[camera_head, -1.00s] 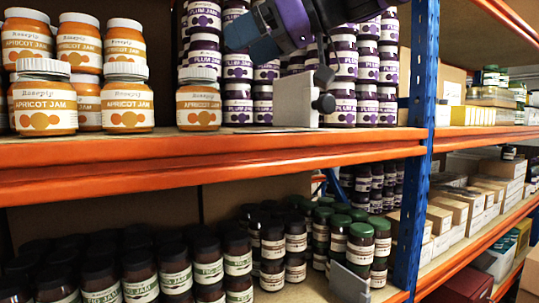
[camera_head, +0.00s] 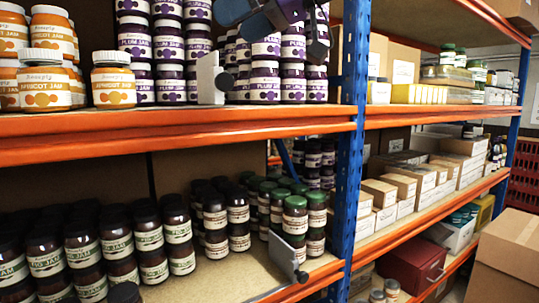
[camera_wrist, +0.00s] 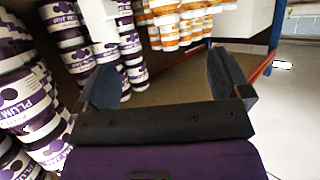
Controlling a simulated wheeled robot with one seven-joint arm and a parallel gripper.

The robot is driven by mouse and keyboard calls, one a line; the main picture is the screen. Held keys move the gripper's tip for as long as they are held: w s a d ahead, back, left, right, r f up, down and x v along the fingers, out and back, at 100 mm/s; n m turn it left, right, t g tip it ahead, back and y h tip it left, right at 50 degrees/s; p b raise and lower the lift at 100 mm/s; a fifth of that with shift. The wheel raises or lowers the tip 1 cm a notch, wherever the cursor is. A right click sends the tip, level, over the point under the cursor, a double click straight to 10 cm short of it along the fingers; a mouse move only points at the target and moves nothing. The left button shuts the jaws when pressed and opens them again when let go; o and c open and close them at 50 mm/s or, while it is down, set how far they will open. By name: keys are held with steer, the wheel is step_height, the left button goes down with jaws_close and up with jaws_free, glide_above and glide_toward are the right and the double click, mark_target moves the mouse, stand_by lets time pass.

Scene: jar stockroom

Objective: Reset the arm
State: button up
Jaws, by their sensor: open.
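My gripper (camera_wrist: 166,85) shows in the wrist view with its two dark blue fingers apart and nothing between them. In the head view only part of my arm shows at the top edge, in front of the upper shelf, and the fingers are hard to make out. Plum jam jars (camera_head: 264,82) with purple bands stand stacked on the upper shelf behind it. They also show close to the left of my gripper in the wrist view (camera_wrist: 35,118). Apricot jam jars (camera_head: 113,80) stand on the left of that shelf, one at the right end of their group.
A white divider (camera_head: 211,80) stands among the plum jars. The orange shelf beam (camera_head: 180,126) and blue post (camera_head: 347,150) are close. Dark fig jam jars (camera_head: 178,238) and green-lidded jars (camera_head: 294,215) fill the lower shelf. Cartons (camera_head: 510,250) stand at the right.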

steer(key=s+d+f+m+h, duration=0.4)
steer(key=s+d+f+m, duration=0.1)
steer(key=d+f, duration=0.5)
steer(key=s+d+f+m+t+h, duration=0.1)
steer(key=s+d+f+m+h, duration=0.3)
steer(key=d+f, duration=0.6)
steer(key=s+d+f+m+t+h, duration=0.1)
steer(key=s+d+f+m+h, duration=0.4)
steer(key=d+f, duration=0.6)
steer(key=s+d+m, duration=0.1)
steer(key=s+d, duration=0.1)
steer(key=d, duration=0.1)
